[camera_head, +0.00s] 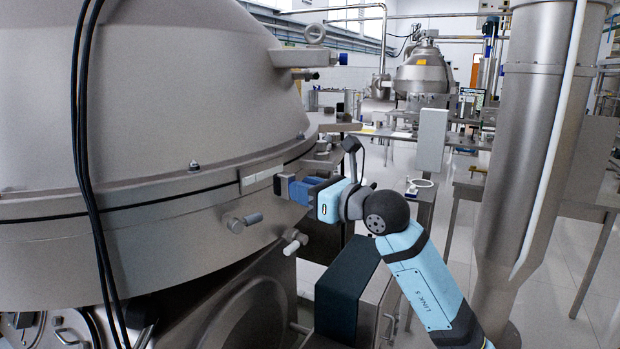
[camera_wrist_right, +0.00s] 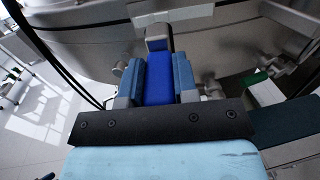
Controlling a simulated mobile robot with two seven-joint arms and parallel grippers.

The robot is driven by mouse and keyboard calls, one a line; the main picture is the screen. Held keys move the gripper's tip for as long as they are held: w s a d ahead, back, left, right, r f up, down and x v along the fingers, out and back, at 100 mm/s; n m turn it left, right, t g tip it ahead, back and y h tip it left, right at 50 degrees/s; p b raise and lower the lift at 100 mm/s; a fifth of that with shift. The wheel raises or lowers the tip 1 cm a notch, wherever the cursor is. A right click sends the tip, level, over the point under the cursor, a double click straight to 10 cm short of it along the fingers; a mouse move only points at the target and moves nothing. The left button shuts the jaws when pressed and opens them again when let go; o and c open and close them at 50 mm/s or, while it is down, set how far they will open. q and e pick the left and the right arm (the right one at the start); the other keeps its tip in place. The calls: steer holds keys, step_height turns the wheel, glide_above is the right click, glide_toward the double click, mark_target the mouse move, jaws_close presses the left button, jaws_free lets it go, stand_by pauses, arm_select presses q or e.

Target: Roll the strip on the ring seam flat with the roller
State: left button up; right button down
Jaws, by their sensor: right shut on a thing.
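The strip (camera_head: 261,174) is a pale band along the ring seam on the side of the big steel separator (camera_head: 130,110). It also shows as a pale band at the top of the right wrist view (camera_wrist_right: 172,11). My right gripper (camera_head: 298,190) is shut on the roller, whose blue handle (camera_wrist_right: 158,80) sits between the blue fingers. The roller's grey head (camera_wrist_right: 157,36) points at the separator wall, close to the strip's right end and slightly below it. I cannot tell whether it touches. My left gripper is not in view.
Two short fittings (camera_head: 242,222) (camera_head: 294,241) stick out of the wall below the seam. Black cables (camera_head: 82,150) hang at the left. A dark box (camera_head: 345,288) stands under my right arm. A thick steel column (camera_head: 530,130) rises at the right.

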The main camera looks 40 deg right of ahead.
mark_target(283, 185)
steer(key=w+a, duration=0.1)
steer(key=w+p, duration=0.1)
steer(key=w+a, duration=0.1)
steer(key=w, duration=0.1)
steer(key=shift+a+r+p, duration=0.15)
steer(key=shift+a+p, duration=0.15)
steer(key=shift+p, duration=0.05)
steer(key=w+d+b, duration=0.1)
steer(key=d+b, duration=0.2)
steer(key=d, duration=0.3)
steer(key=shift+d, duration=0.4)
steer(key=c, duration=1.7)
jaws_free()
steer(key=shift+w, duration=0.1)
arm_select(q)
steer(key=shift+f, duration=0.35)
arm_select(e)
jaws_close()
